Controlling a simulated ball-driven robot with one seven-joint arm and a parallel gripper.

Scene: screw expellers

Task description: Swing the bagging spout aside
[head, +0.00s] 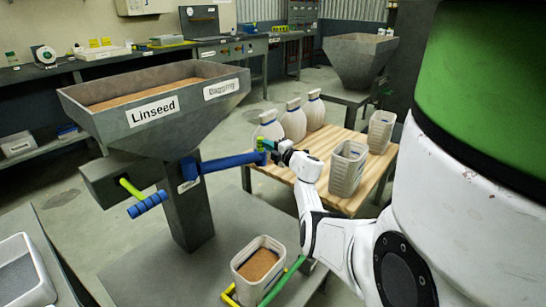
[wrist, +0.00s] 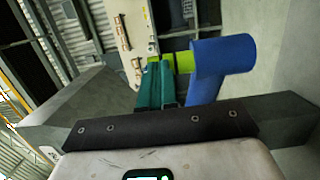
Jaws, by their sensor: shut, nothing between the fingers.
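The bagging spout (head: 225,163) is a blue pipe that sticks out to the right from the grey post under the Linseed hopper. A short yellow-green handle (head: 260,144) stands at its outer end. In the wrist view the spout (wrist: 223,56) fills the right of centre, with its yellow-green handle (wrist: 183,62) pointing left. My gripper (head: 268,146) is at the spout's outer end, beside the handle. Its teal fingers (wrist: 159,66) are shut and empty, their tips close to the handle. I cannot tell whether they touch it.
The Linseed hopper (head: 155,110) stands above the spout. A blue-gripped lever (head: 147,204) sticks out below it. A tub of brown seed (head: 258,266) stands below my arm. A wooden table (head: 380,175) behind holds several white sacks (head: 293,122) and tubs (head: 347,169).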

